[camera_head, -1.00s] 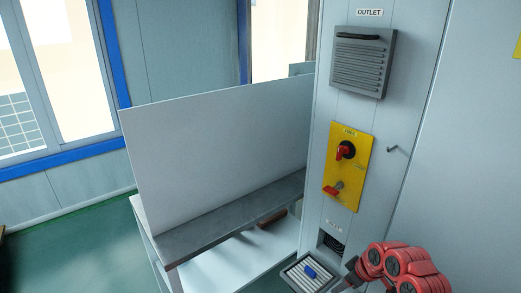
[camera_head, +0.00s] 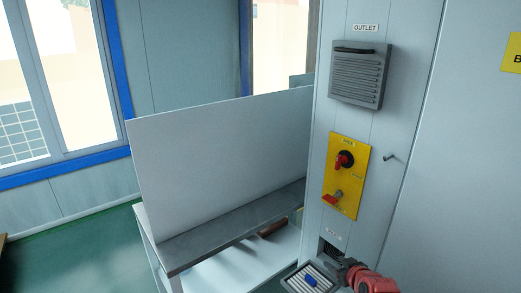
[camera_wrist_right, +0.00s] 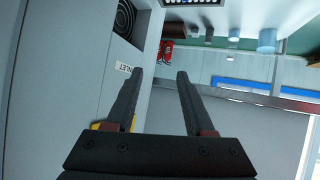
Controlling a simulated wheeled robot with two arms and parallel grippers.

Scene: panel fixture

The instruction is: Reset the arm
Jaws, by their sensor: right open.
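My right arm, red and grey, shows at the bottom of the head view, right of centre, low beside the panel cabinet (camera_head: 375,110). In the right wrist view my right gripper (camera_wrist_right: 160,74) has its two dark fingers apart with nothing between them. The wrist picture is turned, with the INLET label (camera_wrist_right: 123,68) and the round fan opening (camera_wrist_right: 124,18) beside the left finger. My left gripper is in neither view.
The cabinet carries a grey louvred outlet cover (camera_head: 359,75), a yellow plate (camera_head: 346,176) with red switches, and a small hook (camera_head: 391,157). A white bench with a grey ledge (camera_head: 230,228) stands left.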

